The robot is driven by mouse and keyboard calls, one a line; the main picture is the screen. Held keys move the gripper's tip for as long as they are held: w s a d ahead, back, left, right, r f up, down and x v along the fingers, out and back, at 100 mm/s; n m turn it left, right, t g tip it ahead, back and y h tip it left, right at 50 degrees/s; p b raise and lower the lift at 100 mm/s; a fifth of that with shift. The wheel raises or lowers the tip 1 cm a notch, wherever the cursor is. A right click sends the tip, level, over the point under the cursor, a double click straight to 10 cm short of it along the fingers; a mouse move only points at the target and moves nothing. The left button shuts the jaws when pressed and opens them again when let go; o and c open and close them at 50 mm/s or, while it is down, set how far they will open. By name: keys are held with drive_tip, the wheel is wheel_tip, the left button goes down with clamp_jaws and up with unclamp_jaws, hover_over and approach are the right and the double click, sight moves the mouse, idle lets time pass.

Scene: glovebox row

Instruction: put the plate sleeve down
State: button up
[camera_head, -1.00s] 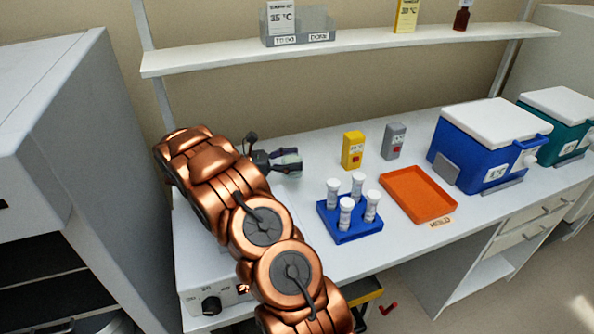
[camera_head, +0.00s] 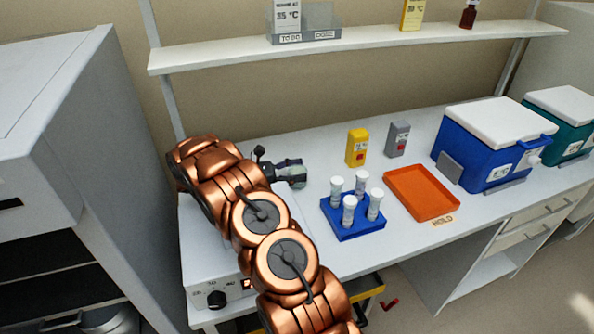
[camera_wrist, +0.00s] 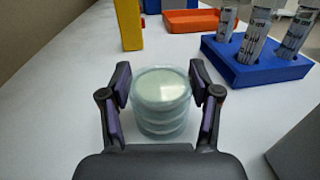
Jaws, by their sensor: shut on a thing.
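The plate sleeve (camera_wrist: 160,98) is a stack of several round, pale green, clear dishes, standing upright between my fingers in the wrist view. My gripper (camera_wrist: 160,92) is shut on it, with a dark finger on each side. In the head view, my gripper (camera_head: 292,174) is low over the left part of the white bench, and the plate sleeve (camera_head: 297,172) shows only as a small pale patch, partly hidden by the fingers. I cannot tell whether its base touches the bench top (camera_head: 310,245).
A blue rack (camera_head: 352,224) with several white-capped tubes stands to the right of my gripper. Beyond are an orange tray (camera_head: 422,193), a yellow box (camera_head: 357,147), a grey box (camera_head: 397,138) and a blue cooler (camera_head: 480,160). Bench between gripper and rack is clear.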

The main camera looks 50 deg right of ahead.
drive_tip(key=shift+f, duration=0.2)
drive_tip(key=o, duration=1.2)
drive_tip(key=shift+o, duration=0.2)
drive_tip(key=shift+r, duration=0.15)
drive_tip(key=shift+w+a, duration=0.15)
drive_tip(key=b+v, duration=0.2)
drive_tip(key=v, duration=0.3)
drive_tip(key=shift+w+a, duration=0.25)
drive_tip(key=shift+a, duration=0.05)
drive_tip(key=shift+w+a, duration=0.35)
drive_tip(key=shift+a, duration=0.2)
drive_tip(key=shift+r, duration=0.15)
